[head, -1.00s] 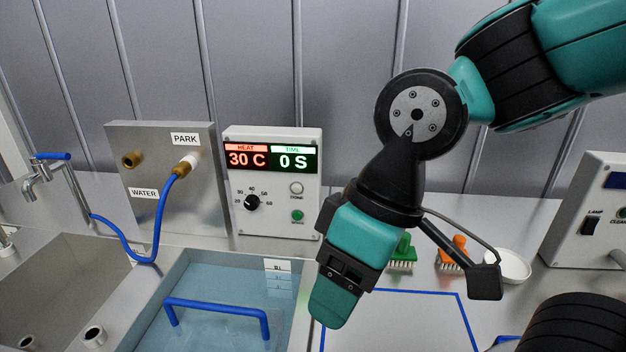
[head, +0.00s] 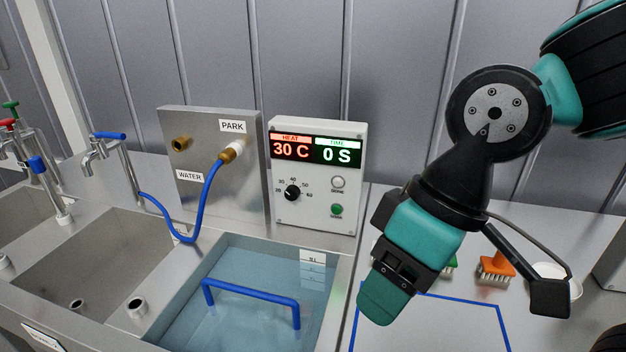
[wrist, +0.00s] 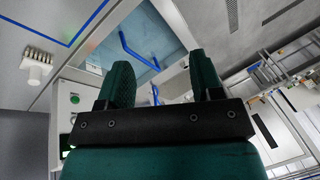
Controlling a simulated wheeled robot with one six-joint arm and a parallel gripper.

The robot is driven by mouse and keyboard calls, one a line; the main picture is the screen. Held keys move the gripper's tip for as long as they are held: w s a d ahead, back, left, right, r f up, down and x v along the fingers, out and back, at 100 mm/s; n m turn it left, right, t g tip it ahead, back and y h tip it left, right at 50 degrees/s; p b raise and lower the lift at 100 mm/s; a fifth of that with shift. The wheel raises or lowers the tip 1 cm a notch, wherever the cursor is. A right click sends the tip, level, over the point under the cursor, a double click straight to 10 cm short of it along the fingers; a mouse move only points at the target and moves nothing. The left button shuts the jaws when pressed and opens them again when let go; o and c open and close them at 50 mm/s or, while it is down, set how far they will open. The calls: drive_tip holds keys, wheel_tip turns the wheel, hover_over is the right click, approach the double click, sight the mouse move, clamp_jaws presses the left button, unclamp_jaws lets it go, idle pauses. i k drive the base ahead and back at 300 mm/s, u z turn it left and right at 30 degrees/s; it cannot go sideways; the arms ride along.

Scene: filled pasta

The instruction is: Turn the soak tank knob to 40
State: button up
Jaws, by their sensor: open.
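The soak tank knob (head: 292,193) is a black dial on the white control box (head: 317,215), with a printed scale around it running from 20 to 60. Its white mark is too small to read surely. The red HEAT display (head: 290,148) reads 30 C and the green TIME display (head: 338,154) reads 0 S. My gripper (head: 378,312) hangs to the right of the box and in front of it, apart from the knob. In the wrist view my gripper's two fingers (wrist: 163,82) are spread with nothing between them. The knob is not clear in the wrist view.
The soak tank (head: 345,268) holds water and a blue handle (head: 250,292). A steel panel (head: 215,165) with a blue hose (head: 208,198) stands left of the box. An orange brush (head: 496,268) and a partly hidden white bowl (head: 551,271) lie to the right.

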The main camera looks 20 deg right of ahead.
sight(292, 192)
drive_tip(key=k, duration=0.5)
drive_tip(key=u, duration=2.45)
drive_tip(key=i, duration=1.75)
drive_tip(key=z, duration=2.85)
drive_tip(key=i, duration=0.5)
drive_tip(key=z, duration=0.05)
